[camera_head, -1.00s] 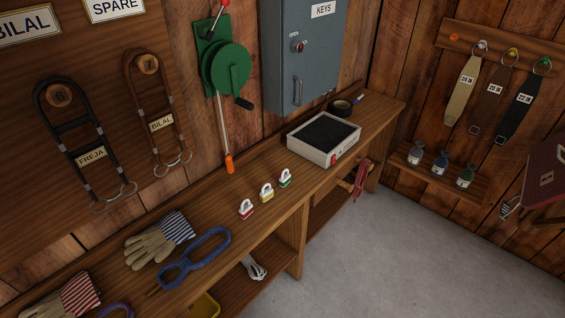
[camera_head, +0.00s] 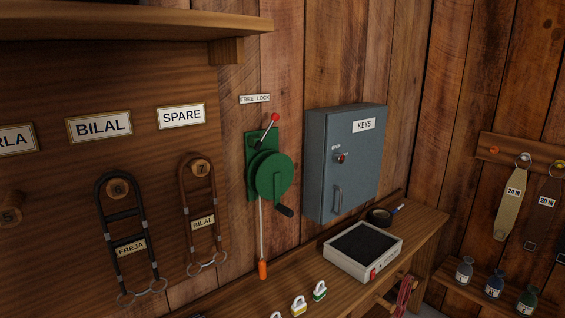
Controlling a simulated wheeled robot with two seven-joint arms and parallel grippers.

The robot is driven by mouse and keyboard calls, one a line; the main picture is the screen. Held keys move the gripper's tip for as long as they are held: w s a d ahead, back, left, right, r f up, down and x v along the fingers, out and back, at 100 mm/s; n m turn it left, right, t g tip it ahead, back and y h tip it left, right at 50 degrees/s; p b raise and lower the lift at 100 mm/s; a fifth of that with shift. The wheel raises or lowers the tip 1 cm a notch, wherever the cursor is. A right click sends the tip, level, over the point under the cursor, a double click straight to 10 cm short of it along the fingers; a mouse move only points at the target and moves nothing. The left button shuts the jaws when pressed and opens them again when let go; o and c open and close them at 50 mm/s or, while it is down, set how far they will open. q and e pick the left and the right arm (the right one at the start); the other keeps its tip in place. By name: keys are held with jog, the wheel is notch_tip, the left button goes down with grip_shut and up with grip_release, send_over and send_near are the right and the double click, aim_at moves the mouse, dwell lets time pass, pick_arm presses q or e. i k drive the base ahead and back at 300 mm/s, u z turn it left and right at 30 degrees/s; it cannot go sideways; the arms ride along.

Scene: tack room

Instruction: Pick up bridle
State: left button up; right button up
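Two bridles hang on the wooden wall board at the left. The black bridle (camera_head: 129,215), tagged FREJA, hangs on the round peg marked 6 (camera_head: 118,188). The brown bridle (camera_head: 186,215), tagged BILAL, hangs on the peg marked 7 (camera_head: 199,168). Both have metal rings at the bottom. Peg 5 (camera_head: 10,214) is bare. Neither of my grippers shows.
A green winch (camera_head: 270,175) with a red-knobbed lever and a grey KEYS cabinet (camera_head: 343,160) are on the wall. The bench below holds a grey box with a dark top (camera_head: 363,250) and small padlocks (camera_head: 319,291). Strips hang from a rail (camera_head: 520,150) at the right.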

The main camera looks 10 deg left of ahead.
aim_at(129, 245)
jog(key=u, duration=1.3)
jog(key=k, duration=0.5)
jog(key=z, duration=1.1)
jog(key=i, duration=0.7)
jog(key=u, duration=0.4)
